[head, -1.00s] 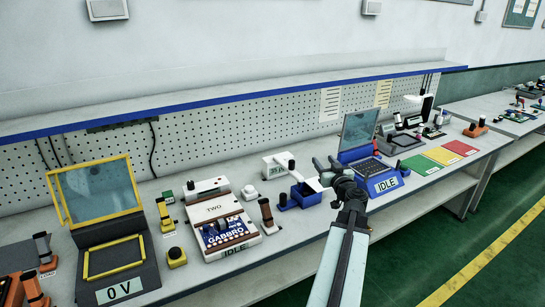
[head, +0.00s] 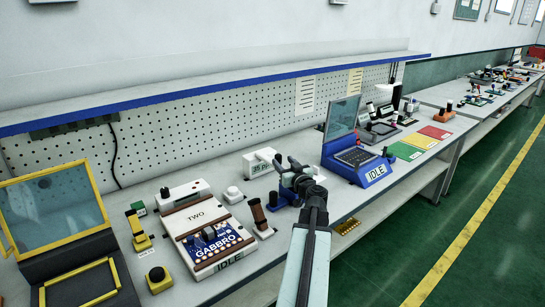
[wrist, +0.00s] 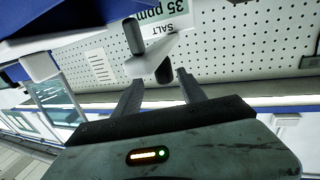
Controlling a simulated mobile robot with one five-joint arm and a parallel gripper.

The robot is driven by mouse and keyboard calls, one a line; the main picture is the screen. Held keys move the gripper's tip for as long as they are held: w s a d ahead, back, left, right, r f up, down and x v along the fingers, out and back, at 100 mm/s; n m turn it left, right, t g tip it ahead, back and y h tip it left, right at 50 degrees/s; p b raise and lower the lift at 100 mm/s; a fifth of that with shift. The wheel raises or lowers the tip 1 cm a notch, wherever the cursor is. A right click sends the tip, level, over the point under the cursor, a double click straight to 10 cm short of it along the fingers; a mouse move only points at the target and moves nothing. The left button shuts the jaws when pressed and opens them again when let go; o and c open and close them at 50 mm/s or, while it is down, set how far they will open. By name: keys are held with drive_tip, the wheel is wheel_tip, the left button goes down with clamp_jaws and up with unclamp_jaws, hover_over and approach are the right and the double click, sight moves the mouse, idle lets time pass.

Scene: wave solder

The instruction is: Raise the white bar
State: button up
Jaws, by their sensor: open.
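My gripper (head: 287,163) is open and empty, with both jaws also in the wrist view (wrist: 158,77). It is over the bench, in front of the meter marked 35 (head: 261,163) in the head view. In the wrist view a white bar-like piece (wrist: 157,48) with dark knobs shows beyond the jaw tips, apart from them. My gripper hides most of it in the head view. Another white bar (head: 187,190) with a dark knob lies behind the TWO fixture (head: 200,215). I cannot tell which is the task's white bar.
A blue laptop-like unit (head: 368,174) stands right of my gripper. A brown post (head: 258,213) and a blue block (head: 277,200) stand to its left. A shelf (head: 220,80) runs above the pegboard.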

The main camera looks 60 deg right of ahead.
sight(276, 154)
drive_tip(key=x, duration=0.7)
drive_tip(key=shift+w+a+f, duration=0.1)
drive_tip(key=shift+w+a, duration=0.1)
clamp_jaws()
drive_tip(key=shift+s, duration=0.1)
idle(0.8)
